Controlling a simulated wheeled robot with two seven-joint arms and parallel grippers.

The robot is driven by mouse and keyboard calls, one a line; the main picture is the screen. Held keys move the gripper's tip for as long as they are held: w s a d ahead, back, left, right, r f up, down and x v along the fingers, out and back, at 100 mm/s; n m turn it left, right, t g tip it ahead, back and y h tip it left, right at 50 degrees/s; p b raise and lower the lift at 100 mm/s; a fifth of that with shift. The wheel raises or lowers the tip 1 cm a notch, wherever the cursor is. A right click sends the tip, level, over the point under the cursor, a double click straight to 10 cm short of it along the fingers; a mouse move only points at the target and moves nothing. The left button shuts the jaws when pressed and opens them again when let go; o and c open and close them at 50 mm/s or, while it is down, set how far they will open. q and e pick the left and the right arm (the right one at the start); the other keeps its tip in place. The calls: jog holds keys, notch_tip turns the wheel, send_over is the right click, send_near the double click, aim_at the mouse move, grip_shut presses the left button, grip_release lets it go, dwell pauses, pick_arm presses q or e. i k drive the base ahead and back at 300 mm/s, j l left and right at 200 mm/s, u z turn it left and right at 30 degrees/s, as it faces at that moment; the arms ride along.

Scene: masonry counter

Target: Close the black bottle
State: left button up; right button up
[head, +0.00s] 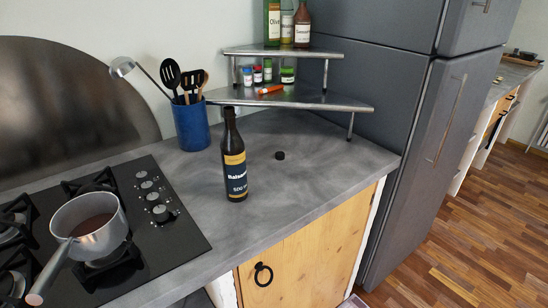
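A dark bottle (233,165) with a black and yellow label reading "Balsam…" stands upright on the grey counter, right of the stove. Its neck narrows to a dark top; whether the mouth is open is too small to tell. A small round black cap (280,155) lies on the counter to the right of the bottle, apart from it. Neither of my grippers shows in the head view.
A blue utensil holder (191,125) stands behind the bottle to the left. A two-tier metal corner shelf (300,98) with jars and bottles is behind. A pot (88,228) sits on the black stove (165,245). The grey counter (330,160) right of the cap is clear.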

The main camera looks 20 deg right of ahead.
aim_at(232, 146)
jog(key=i+l+u, duration=0.2)
jog(key=l, duration=0.5)
jog(key=i+l+u, duration=0.1)
jog(key=l+u, duration=0.15)
jog(key=l, duration=0.45)
jog(key=i+l+u, duration=0.2)
jog(key=l, duration=0.55)
jog(key=k, duration=0.1)
